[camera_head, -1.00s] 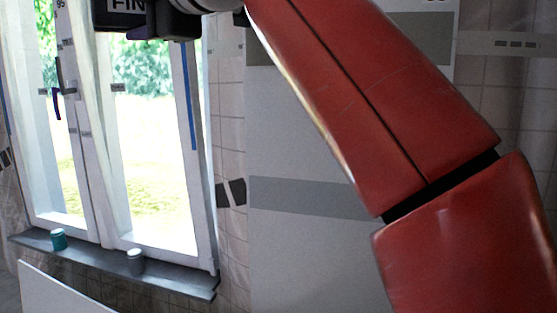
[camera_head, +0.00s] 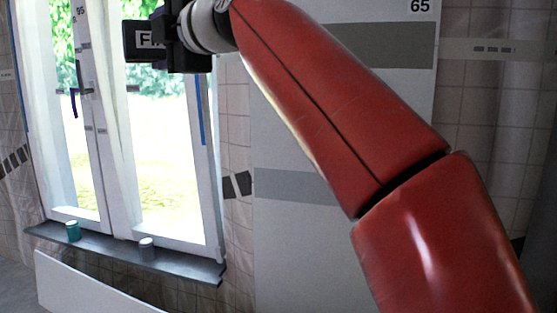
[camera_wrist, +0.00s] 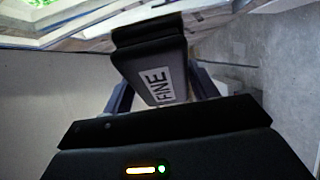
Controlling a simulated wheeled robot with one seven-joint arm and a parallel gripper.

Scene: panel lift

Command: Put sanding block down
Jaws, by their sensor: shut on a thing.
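The sanding block (camera_wrist: 152,68) is a dark block with a white label reading FINE. In the wrist view it sits between the two fingers of my gripper (camera_wrist: 160,95), which is shut on it. In the head view the block (camera_head: 137,40) shows at the upper left, held in the air in front of the window, with part of its label visible. My gripper (camera_head: 172,42) is beside it, and its fingers are hard to make out there.
A window (camera_head: 160,170) stands at the left. Its dark sill (camera_head: 190,262) bears a teal-green jar (camera_head: 73,231) and a grey jar (camera_head: 146,249) with pale lids. A white panel (camera_head: 80,290) is below the sill. A tall pale panel with grey bands (camera_head: 285,230) stands behind my arm.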

